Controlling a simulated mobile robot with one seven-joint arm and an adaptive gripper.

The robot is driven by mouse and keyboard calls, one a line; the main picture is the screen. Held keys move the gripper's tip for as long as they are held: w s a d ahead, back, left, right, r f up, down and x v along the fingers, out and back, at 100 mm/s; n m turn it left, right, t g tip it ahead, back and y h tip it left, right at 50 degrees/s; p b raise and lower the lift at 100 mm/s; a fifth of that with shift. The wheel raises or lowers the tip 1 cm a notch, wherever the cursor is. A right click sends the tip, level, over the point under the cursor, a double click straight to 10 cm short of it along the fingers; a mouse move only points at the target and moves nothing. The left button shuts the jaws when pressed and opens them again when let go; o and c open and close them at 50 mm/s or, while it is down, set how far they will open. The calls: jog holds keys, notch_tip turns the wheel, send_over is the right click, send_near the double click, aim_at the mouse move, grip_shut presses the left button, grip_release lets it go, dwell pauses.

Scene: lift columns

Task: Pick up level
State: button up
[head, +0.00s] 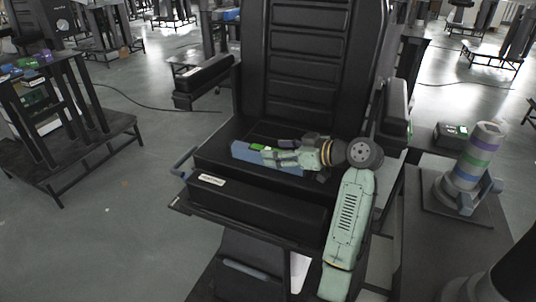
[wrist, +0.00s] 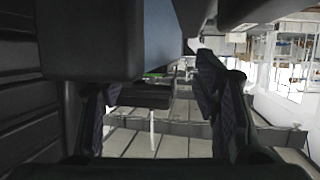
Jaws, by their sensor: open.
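The level looks like a long blue bar (head: 242,151) with a bright green part, lying on the black padded seat in the head view. My gripper (head: 272,157) is at the level, its fingers pointing left and overlapping the bar; it hides part of the level. In the wrist view, my gripper (wrist: 158,105) has its two dark fingers wide apart with no object clearly held between them. A blue-grey surface (wrist: 160,40), probably the level, shows at the top of that view, with a small green patch below it. Whether the fingers touch it cannot be told.
The black seat (head: 225,160) has a tall ribbed backrest (head: 312,60) behind the level and a padded front block (head: 255,207). At the right stand a striped cylinder (head: 480,150) and a small black box (head: 450,134).

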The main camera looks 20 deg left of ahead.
jog(key=shift+x, duration=1.15)
jog(key=shift+c, duration=0.5)
grip_shut()
